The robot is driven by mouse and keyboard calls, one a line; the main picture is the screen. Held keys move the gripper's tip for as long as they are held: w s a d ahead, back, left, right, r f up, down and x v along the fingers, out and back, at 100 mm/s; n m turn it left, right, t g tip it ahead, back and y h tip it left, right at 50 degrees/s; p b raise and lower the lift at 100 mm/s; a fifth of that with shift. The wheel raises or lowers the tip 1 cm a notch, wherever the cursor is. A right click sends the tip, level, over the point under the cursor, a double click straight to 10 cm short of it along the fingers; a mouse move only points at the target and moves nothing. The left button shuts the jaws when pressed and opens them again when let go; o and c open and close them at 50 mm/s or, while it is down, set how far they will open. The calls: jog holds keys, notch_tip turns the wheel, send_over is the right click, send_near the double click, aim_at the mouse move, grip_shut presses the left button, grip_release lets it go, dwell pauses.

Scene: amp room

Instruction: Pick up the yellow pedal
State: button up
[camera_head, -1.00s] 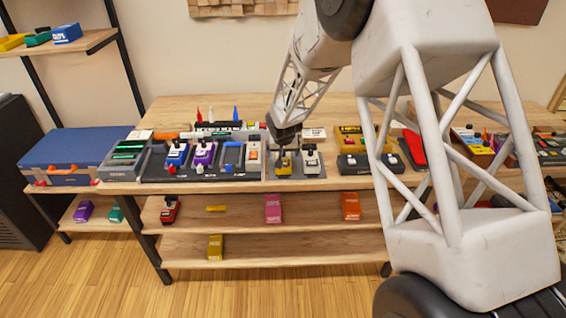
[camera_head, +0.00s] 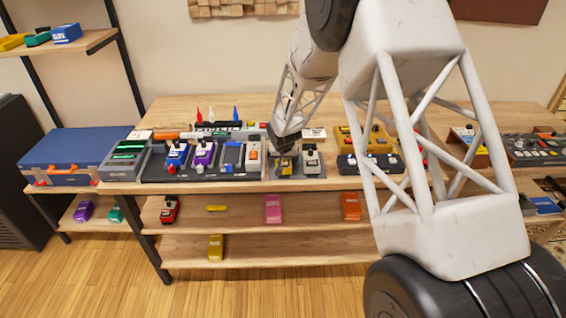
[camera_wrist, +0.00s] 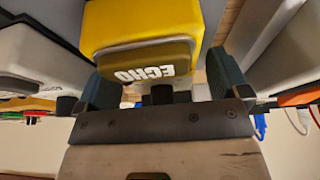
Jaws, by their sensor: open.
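The yellow pedal (camera_head: 284,169), marked ECHO, sits on a grey board (camera_head: 305,183) on the table, left of a light-grey pedal (camera_head: 311,160). My gripper (camera_head: 284,147) is right over it and hides much of it in the head view. In the wrist view the yellow pedal (camera_wrist: 145,32) fills the top centre, its lettering upside down. There my gripper (camera_wrist: 160,85) is open, with one dark finger toward each side of the pedal's near end. I cannot tell whether either finger touches it.
Blue (camera_head: 177,156) and purple (camera_head: 203,155) pedals stand on the board to the left. A larger yellow unit (camera_head: 353,138) stands to the right. Other yellow pedals lie on the shelves below, one on the bottom shelf (camera_head: 216,247). A blue case (camera_head: 75,149) is far left.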

jog(key=c, duration=1.3)
jog(key=shift+r, duration=0.15)
jog(key=shift+r, duration=1.45)
jog(key=shift+s+r, duration=0.15)
jog(key=shift+r, duration=0.15)
jog(key=s+d, duration=0.1)
jog(key=s, duration=0.4)
jog(key=s+r, duration=0.1)
jog(key=s, duration=0.4)
jog(key=s+d, duration=0.1)
jog(key=s, duration=0.4)
jog(key=shift+s+d+r, duration=0.15)
jog(key=shift+s+d, duration=0.05)
jog(key=shift+d, duration=0.15)
